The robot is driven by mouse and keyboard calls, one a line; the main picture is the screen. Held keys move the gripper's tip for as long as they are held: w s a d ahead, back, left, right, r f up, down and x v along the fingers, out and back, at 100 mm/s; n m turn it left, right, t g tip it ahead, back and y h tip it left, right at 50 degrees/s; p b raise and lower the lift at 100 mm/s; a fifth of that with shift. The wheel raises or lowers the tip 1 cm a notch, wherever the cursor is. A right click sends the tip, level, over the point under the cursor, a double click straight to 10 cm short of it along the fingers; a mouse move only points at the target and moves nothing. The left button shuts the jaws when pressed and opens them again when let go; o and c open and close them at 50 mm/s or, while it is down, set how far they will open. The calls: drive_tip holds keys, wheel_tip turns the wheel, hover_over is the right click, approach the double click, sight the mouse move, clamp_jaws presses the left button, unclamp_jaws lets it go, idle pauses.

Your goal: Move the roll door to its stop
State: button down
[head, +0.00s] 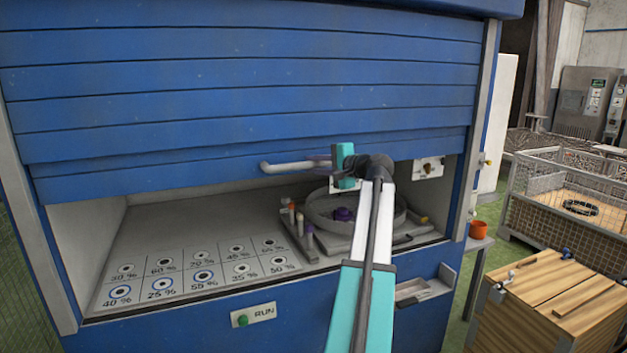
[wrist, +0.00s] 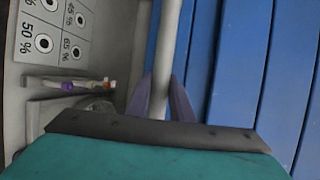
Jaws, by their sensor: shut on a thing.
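The blue slatted roll door (head: 240,90) covers the upper part of the cabinet front. Its lower edge hangs above an open gap into the cabinet. A pale bar handle (head: 285,167) runs along the door's lower part. My gripper (head: 322,162) is at the handle's right part, with the arm reaching up from below. In the wrist view, the purple fingers of my gripper (wrist: 168,100) stand on both sides of the handle (wrist: 168,60) and are shut on it. The blue slats of the door (wrist: 235,60) lie to the right there. The handle's right end is hidden behind my gripper.
Inside the cabinet are a panel of percent-marked round spots (head: 195,268) and a round turntable (head: 375,215) with a purple knob. A green RUN button (head: 242,320) sits on the lower front. A wooden crate (head: 560,310) and wire cage (head: 570,200) stand at right.

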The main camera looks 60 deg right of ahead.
drive_tip(key=shift+r, duration=1.45)
drive_tip(key=c, duration=1.6)
unclamp_jaws()
drive_tip(key=shift+f, duration=0.1)
drive_tip(key=shift+o, duration=0.2)
drive_tip(key=b+v, duration=0.2)
drive_tip(key=v, duration=1.2)
drive_tip(key=shift+w, duration=0.1)
